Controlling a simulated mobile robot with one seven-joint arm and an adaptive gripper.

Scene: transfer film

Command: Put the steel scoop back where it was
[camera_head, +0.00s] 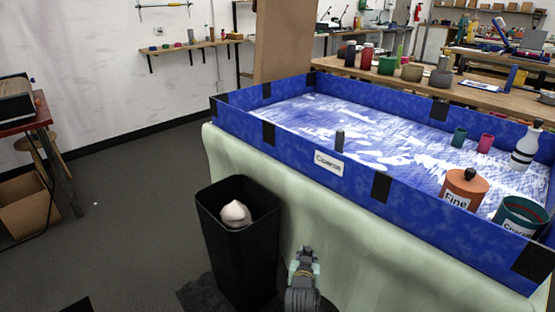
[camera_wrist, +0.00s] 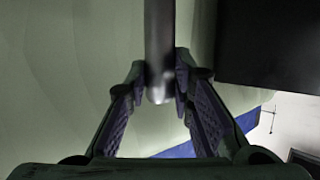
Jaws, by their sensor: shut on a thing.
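My gripper (camera_wrist: 161,82) is shut on a smooth grey metal rod (camera_wrist: 159,35), which looks like the handle of the steel scoop. The rod runs up out of the top of the wrist view, and its rounded end sits between the fingertips. The scoop's bowl does not show. In the head view my gripper (camera_head: 303,262) is low in the picture, in front of the pale green cloth side of the table and right of the black bin. I cannot make out the scoop there.
The black bin (camera_head: 236,248) holds a pale lump (camera_head: 235,214). The blue-walled tray (camera_head: 372,180) tops the table, holding an orange "Fine" canister (camera_head: 464,190), a green canister (camera_head: 520,216), a white bottle (camera_head: 524,150), and small cups. Grey floor (camera_head: 130,205) is open at left.

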